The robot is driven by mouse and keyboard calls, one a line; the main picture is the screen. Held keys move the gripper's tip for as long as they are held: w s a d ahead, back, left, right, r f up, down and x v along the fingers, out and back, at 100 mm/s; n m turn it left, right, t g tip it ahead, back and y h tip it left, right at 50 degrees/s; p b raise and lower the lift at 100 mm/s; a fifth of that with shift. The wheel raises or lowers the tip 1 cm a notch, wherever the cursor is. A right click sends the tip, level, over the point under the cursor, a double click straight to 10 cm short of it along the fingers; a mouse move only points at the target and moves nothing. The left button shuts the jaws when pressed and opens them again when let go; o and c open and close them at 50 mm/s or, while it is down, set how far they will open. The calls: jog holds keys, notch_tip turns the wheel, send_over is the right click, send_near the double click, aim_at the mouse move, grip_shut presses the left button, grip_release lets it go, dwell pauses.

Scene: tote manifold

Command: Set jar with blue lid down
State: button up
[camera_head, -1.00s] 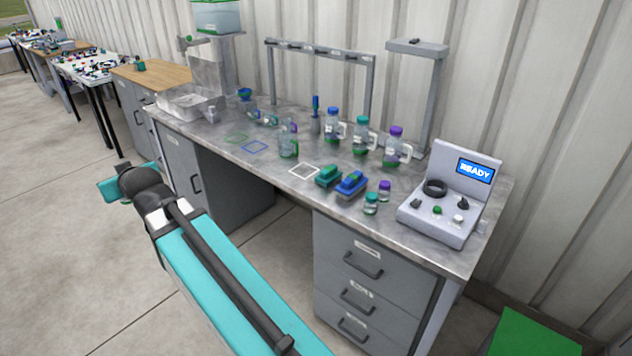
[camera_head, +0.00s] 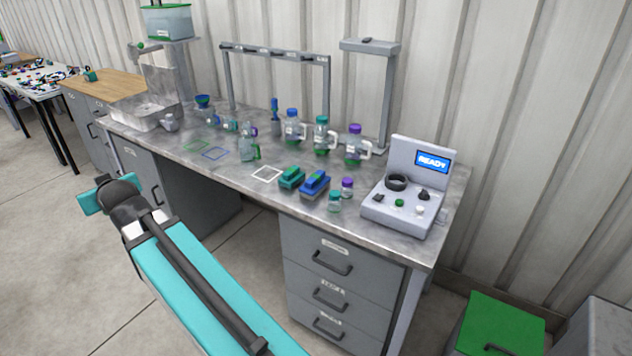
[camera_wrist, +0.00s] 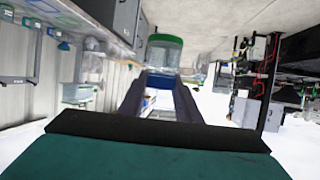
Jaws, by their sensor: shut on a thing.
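In the wrist view, which is roughly upside down, my gripper (camera_wrist: 163,78) is shut on a clear jar (camera_wrist: 165,56). Green shows at the jar's end that is uppermost in the picture. The jar is held in the air, away from the bench. In the head view my gripper and the held jar are out of sight. The metal bench (camera_head: 232,170) stands to the right of my arm.
Outlined squares in green, blue and white (camera_head: 267,174) mark the bench top. Lidded jugs (camera_head: 293,128), blue and green blocks (camera_head: 315,185), small jars (camera_head: 335,201) and a READY console (camera_head: 408,195) crowd the right side. A green-lidded bin (camera_head: 500,325) stands on the floor at right.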

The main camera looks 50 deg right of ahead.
jog(key=s+d+f+m+g+h, duration=0.25)
jog(key=s+d, duration=0.25)
jog(key=d, duration=0.7)
jog(key=s+d+f+m+g+h+b, duration=0.15)
jog(key=s+d+m+h, duration=0.3)
jog(key=d, duration=0.75)
jog(key=s+d+f+m+g+h+p, duration=0.1)
jog(key=s+d+f+m+g+h, duration=0.15)
jog(key=s+d, duration=0.65)
jog(key=s+d+f+m+g+h+b, duration=0.1)
jog(key=s+d+m+g, duration=0.9)
jog(key=s+d, duration=1.5)
jog(key=s+h, duration=0.1)
jog(key=s, duration=0.3)
jog(key=shift+f, duration=0.3)
jog(key=shift+g, duration=0.25)
jog(key=shift+s+d+f+p, duration=0.3)
jog(key=shift+d+p, duration=0.5)
jog(key=shift+d, duration=1.6)
jog(key=shift+s+d+f+p, duration=0.15)
jog(key=shift+s+d+p, duration=0.45)
jog(key=shift+d, duration=1.85)
jog(key=shift+s+d+f+p, duration=0.1)
jog(key=shift+d+f+p, duration=0.15)
jog(key=shift+d+p, duration=1.45)
jog(key=shift+d+b, duration=0.65)
jog(key=shift+d, duration=0.1)
